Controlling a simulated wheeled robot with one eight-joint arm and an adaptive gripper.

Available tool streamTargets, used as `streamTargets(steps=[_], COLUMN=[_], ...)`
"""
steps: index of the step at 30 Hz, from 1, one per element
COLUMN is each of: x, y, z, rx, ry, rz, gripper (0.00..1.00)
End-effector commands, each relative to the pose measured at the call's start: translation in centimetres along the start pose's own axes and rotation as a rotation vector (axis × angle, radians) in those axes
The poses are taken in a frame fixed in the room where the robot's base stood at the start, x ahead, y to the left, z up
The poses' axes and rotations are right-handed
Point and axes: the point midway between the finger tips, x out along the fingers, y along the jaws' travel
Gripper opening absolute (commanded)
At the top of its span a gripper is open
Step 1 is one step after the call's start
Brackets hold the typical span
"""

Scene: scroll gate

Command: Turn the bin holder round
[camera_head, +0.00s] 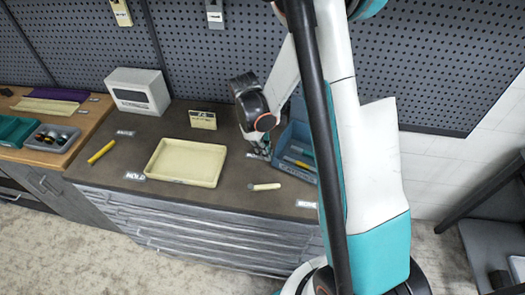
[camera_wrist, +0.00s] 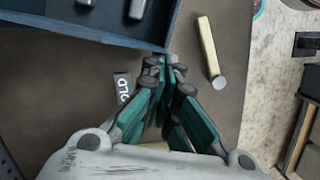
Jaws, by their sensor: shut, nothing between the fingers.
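A blue bin (camera_head: 277,151) stands on the dark worktop beside my forearm, with several tools in it. Its right side is hidden behind my arm. In the wrist view its wall (camera_wrist: 100,36) crosses the upper left, with grey pieces inside. I cannot tell which thing is called the bin holder. My gripper (camera_head: 262,155) is low at the bin's left side, pointing down. In the wrist view my gripper (camera_wrist: 166,66) has its fingertips together with nothing between them, close to the bin's corner. I cannot tell whether they touch it.
A cream tray (camera_head: 164,176) lies left of my gripper. A cream-coloured cylinder (camera_head: 264,187) lies in front of it, a yellow marker (camera_head: 101,152) farther left. A white box (camera_head: 138,92) and a small sign (camera_head: 202,120) stand behind. Pegboard closes the back.

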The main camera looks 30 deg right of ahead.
Motion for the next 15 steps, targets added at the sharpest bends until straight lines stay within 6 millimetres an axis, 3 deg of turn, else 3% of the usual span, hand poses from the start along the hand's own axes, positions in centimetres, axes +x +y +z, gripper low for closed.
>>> streamTargets(steps=[9,15], x=[1.4,1.5], y=[-3.0,-3.5], z=[4.5,5.7], rx=[-0.249,-0.323], ry=[-0.001,-0.002], rz=[0.061,0.08], gripper=[0.0,0.0])
